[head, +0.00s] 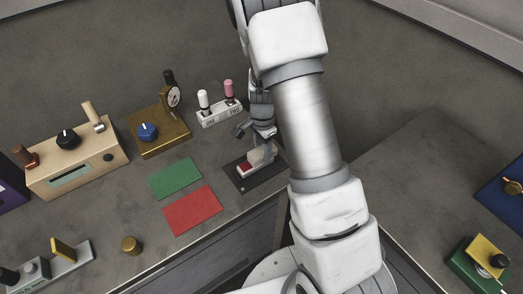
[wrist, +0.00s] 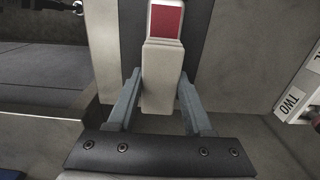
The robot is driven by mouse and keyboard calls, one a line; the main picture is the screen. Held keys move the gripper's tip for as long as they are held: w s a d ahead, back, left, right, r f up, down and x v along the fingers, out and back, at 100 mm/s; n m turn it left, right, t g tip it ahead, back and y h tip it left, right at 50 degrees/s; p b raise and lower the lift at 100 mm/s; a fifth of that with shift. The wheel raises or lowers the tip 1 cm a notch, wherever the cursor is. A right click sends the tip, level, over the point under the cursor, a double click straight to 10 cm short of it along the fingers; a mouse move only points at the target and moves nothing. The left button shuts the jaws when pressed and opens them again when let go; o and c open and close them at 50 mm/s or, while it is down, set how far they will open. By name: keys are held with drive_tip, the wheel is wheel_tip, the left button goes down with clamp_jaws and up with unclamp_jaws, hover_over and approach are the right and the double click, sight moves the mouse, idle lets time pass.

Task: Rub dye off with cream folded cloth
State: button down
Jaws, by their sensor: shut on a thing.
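The cream folded cloth (wrist: 161,85) is a pale block between the two grey fingers of my gripper (wrist: 160,76), which is shut on it. In the head view my gripper (head: 262,148) is low over a dark mat (head: 239,181), and the cloth (head: 263,154) shows under it. The red dye (wrist: 167,20) is a patch on a pale piece lying on the mat. The dye also shows in the head view (head: 245,167), left of the cloth. The cloth's end borders or covers the dye's near edge; whether they touch, I cannot tell.
A green sheet (head: 175,178) and a red sheet (head: 193,210) lie left of the mat. Behind stand a white two-knob switch box (head: 219,114), a brass gauge box (head: 158,132) and a tan box (head: 77,166). A brass knob (head: 131,245) stands near the front edge.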

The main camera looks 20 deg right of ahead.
sight(249, 165)
drive_tip(key=shift+a, duration=0.15)
drive_tip(key=shift+s+a+p, duration=0.15)
drive_tip(key=shift+s+a, duration=0.1)
drive_tip(key=shift+a, duration=0.5)
drive_tip(key=shift+s+a+p, duration=0.15)
drive_tip(key=shift+s+a, duration=0.1)
drive_tip(key=shift+a, duration=0.5)
drive_tip(key=shift+s+a+p, duration=0.15)
drive_tip(key=shift+s+a, duration=0.1)
drive_tip(key=shift+a, duration=0.5)
drive_tip(key=shift+w+d, duration=0.2)
drive_tip(key=shift+d, duration=0.4)
drive_tip(key=shift+w+d, duration=0.2)
drive_tip(key=shift+d, duration=0.4)
drive_tip(key=shift+r, duration=0.1)
drive_tip(key=shift+r+p, duration=3.25)
drive_tip(key=shift+r, duration=1.2)
drive_tip(key=shift+f, duration=0.1)
